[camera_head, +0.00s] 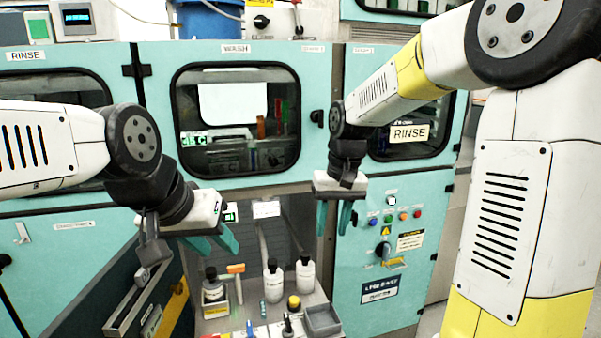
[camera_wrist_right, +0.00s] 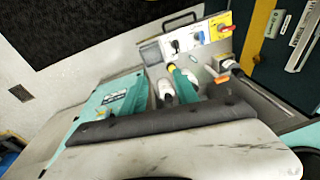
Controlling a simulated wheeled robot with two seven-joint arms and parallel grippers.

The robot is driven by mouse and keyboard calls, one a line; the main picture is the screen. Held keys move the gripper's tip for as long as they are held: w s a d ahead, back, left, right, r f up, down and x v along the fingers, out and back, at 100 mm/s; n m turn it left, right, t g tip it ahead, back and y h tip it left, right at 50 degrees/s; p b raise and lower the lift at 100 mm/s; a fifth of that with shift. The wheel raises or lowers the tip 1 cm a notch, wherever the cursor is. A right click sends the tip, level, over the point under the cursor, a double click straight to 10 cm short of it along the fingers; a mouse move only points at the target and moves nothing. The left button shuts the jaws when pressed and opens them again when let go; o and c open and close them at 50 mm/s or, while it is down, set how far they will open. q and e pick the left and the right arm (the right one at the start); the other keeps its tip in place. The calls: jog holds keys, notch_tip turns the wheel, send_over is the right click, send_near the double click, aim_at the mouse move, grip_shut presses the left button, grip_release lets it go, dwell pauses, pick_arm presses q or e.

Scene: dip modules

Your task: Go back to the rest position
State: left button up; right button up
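My left gripper (camera_head: 216,250) hangs in front of the cabinet at the left of centre in the head view. Its two teal fingers are apart and nothing shows between them. My right gripper (camera_head: 334,230) points down right of centre, in front of the cabinet. Its teal fingers also stand apart, with a clear gap and no object held. In the right wrist view the teal fingers of the right gripper (camera_wrist_right: 158,90) are spread, and the white bottle seen between them appears to be beyond them, in the background.
A bench tray below holds white bottles (camera_head: 273,282), an orange-handled tool (camera_head: 236,283), a yellow-capped bottle (camera_head: 294,303) and a grey bin (camera_head: 322,320). Behind stand teal cabinets with a WASH window (camera_head: 237,120) and a button panel (camera_head: 395,215).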

jog(key=s+d+r+t, duration=0.2)
jog(key=s+d+r, duration=0.1)
jog(key=s, duration=0.5)
jog(key=s+d+r+m+t, duration=0.1)
jog(key=s+d+r+t, duration=0.2)
jog(key=s, duration=0.5)
jog(key=shift+s+d+r+y, duration=0.15)
jog(key=shift+s+d+y, duration=0.25)
jog(key=shift+d, duration=0.1)
